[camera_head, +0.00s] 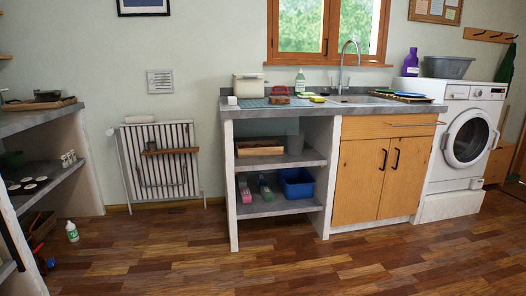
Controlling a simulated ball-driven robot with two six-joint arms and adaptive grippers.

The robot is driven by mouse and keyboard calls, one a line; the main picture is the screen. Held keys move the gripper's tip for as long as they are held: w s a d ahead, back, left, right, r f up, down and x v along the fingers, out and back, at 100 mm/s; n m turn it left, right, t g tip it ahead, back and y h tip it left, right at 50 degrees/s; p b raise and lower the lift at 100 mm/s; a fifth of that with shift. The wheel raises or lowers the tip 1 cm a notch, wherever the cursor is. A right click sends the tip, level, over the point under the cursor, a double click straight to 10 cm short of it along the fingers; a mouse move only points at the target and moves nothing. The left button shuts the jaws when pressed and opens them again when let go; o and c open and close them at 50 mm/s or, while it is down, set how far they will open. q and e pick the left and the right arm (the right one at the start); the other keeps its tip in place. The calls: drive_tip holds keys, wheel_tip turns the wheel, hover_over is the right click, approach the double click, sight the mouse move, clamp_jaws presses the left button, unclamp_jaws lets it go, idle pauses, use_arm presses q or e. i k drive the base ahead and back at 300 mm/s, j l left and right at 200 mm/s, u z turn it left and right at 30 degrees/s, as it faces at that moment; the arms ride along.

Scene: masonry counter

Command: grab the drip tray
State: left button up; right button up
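I cannot tell for certain which thing is the drip tray. A flat dark tray-like piece (428,99) lies on the counter right of the sink, with blue and green flat items on it. A teal ribbed mat (254,103) lies on the counter left of the sink. A brown tray (22,106) with dark items on it sits on the left worktop. Neither of my grippers shows in the head view.
The masonry counter (285,112) has open shelves with a blue bin (297,184) and wooden cupboard doors (378,180). A washing machine (468,137) stands right, a radiator (160,165) left. A small bottle (72,232) stands on the otherwise largely clear wooden floor (260,262).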

sight(273, 100)
drive_tip(key=i+z, duration=0.1)
drive_tip(key=i, duration=0.5)
drive_tip(key=i+j, duration=0.1)
drive_tip(key=i, duration=0.5)
drive_tip(key=i+j, duration=0.35)
drive_tip(key=i, duration=0.2)
drive_tip(key=i+j+z, duration=0.1)
drive_tip(key=i+j, duration=0.3)
drive_tip(key=i, duration=0.1)
